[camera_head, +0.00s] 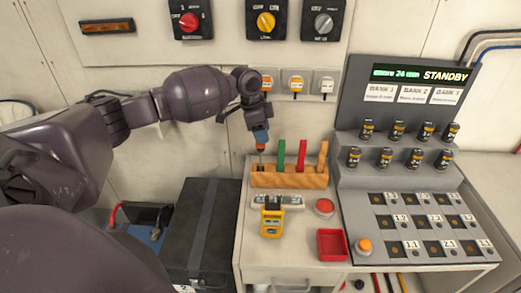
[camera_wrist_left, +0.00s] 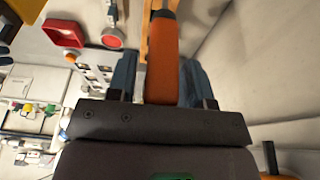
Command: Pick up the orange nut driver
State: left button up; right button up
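The orange nut driver (camera_wrist_left: 163,60) stands between the two blue fingers of my left gripper (camera_head: 260,136). In the left wrist view its orange handle runs lengthwise between the fingers (camera_wrist_left: 160,82), which are shut on it. In the head view the fingers hide most of the handle, and a thin shaft shows below them, over the left end of the wooden rack (camera_head: 290,181). The handle sits higher than the others in the rack. Whether the shaft's tip is clear of the rack I cannot tell. My right gripper is not in view.
A green handle (camera_head: 281,154), a red handle (camera_head: 301,155) and a tan-orange handle (camera_head: 322,155) stand in the rack just right. A yellow device (camera_head: 271,222), a red button (camera_head: 324,207) and a red tray (camera_head: 331,245) are in front. A console (camera_head: 410,180) stands right.

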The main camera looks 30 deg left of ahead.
pick_arm(q)
grip_shut()
jog(key=shift+r, duration=0.2)
notch_tip(320, 180, up, 20)
jog(key=b, duration=0.1)
dwell(0.4)
jog(key=shift+f, duration=0.15)
